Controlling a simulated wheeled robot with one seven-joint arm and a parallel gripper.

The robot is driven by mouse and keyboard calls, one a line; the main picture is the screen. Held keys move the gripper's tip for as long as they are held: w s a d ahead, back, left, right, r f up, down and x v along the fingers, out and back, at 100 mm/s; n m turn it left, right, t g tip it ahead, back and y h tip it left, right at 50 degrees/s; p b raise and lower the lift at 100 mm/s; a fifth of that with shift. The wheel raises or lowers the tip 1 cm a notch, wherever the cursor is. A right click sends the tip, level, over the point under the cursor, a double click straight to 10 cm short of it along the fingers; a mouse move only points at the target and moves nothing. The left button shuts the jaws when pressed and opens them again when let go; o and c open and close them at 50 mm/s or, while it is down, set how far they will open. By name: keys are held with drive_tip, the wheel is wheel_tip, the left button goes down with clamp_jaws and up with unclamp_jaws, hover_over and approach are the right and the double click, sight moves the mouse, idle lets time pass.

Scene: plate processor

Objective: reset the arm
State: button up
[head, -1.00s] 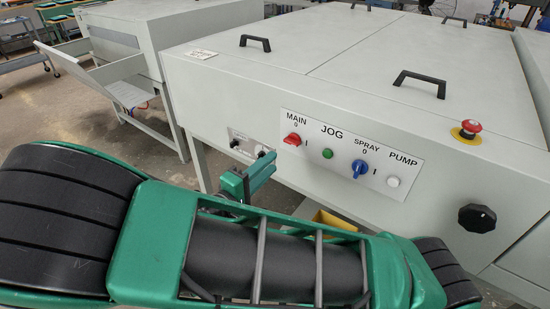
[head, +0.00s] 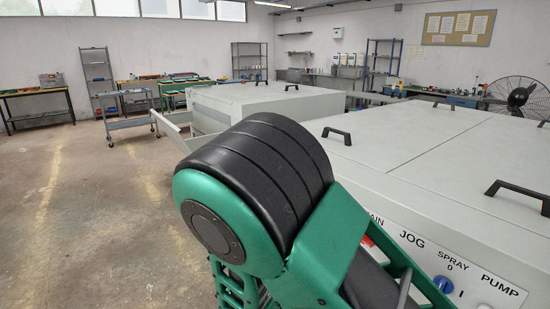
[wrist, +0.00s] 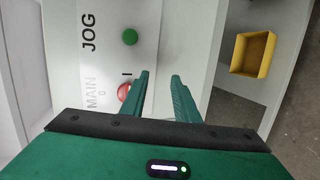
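My arm (head: 255,190), green with black bands, rises folded in the middle of the head view. It covers the left part of the machine's control panel. My gripper (wrist: 160,75) shows in the wrist view as two green fingers with a clear gap between them, open and empty. It points toward the machine front near the red MAIN knob (wrist: 124,92), whose lower part is close behind the left finger in the picture; I cannot tell the distance. My gripper is hidden in the head view.
The grey machine (head: 420,145) with black lid handles fills the right side. The blue SPRAY knob (head: 443,284) shows beside my arm. The green JOG button (wrist: 130,37) and a yellow bin (wrist: 253,55) show in the wrist view. Open floor (head: 90,220) lies at left.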

drive_tip(key=s+d+f+m+g+y, duration=0.2)
drive_tip(key=d+g+y, duration=0.2)
drive_tip(key=d, duration=0.2)
drive_tip(key=s+d+r+m+t+y, duration=0.1)
drive_tip(key=s+r+m+y, duration=0.2)
drive_tip(key=r, duration=0.4)
drive_tip(key=s+d+r+t+y, duration=0.1)
drive_tip(key=s+r+t+y, duration=0.1)
drive_tip(key=r+y, duration=0.45)
drive_tip(key=s+d+m+g, duration=0.2)
drive_tip(key=s+d, duration=0.3)
drive_tip(key=s, duration=0.3)
drive_tip(key=s+d+f+m+g, duration=0.1)
drive_tip(key=s+d+m+g, duration=0.2)
drive_tip(key=s, duration=0.6)
drive_tip(key=d+m, duration=0.1)
drive_tip(key=d, duration=0.1)
drive_tip(key=shift+d+f+m, duration=0.15)
drive_tip(key=shift+d+m, duration=0.15)
drive_tip(key=shift+d, duration=0.1)
drive_tip(key=shift+h, duration=0.25)
drive_tip(key=shift+w+f, duration=0.25)
drive_tip(key=shift+w, duration=0.3)
